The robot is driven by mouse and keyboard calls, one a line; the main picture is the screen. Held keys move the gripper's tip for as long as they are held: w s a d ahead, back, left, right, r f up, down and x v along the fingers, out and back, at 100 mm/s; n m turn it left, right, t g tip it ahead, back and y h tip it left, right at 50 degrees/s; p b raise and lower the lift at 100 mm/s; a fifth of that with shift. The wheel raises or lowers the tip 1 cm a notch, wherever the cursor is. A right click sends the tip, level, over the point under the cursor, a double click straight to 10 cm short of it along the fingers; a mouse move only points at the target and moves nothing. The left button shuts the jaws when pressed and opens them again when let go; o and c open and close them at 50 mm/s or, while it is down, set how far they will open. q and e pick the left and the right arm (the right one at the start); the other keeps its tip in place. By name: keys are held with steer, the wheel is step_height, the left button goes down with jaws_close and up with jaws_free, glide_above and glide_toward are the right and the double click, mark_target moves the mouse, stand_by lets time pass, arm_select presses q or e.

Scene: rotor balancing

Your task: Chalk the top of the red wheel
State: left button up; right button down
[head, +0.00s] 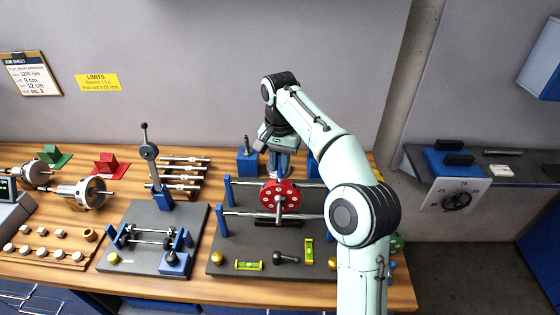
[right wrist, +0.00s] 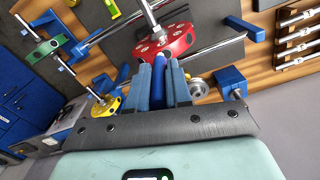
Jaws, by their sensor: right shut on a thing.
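The red wheel (head: 280,196) has a ring of pale holes and sits on a shaft across the rails of a dark balancing stand. It also shows in the right wrist view (right wrist: 165,43), with the shaft through its hub. My right gripper (head: 279,166) is just above the wheel's top, pointing down. In the right wrist view the gripper (right wrist: 161,74) is shut on a slim blue stick (right wrist: 157,78), apparently the chalk. The stick's tip is at or very near the rim; I cannot tell whether it touches. I see no chalk mark. My left gripper is out of view.
Spirit levels (head: 248,265) and a dark handled tool (head: 286,258) lie on the front of the balancing stand. Shafts (head: 185,177) rest on a rack behind. A grey wall closes the back.

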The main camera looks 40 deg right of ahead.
mark_target(279, 154)
steer(key=shift+s+f, duration=0.1)
steer(key=shift+f, duration=0.5)
stand_by(1.9)
steer(key=shift+r, duration=3.55)
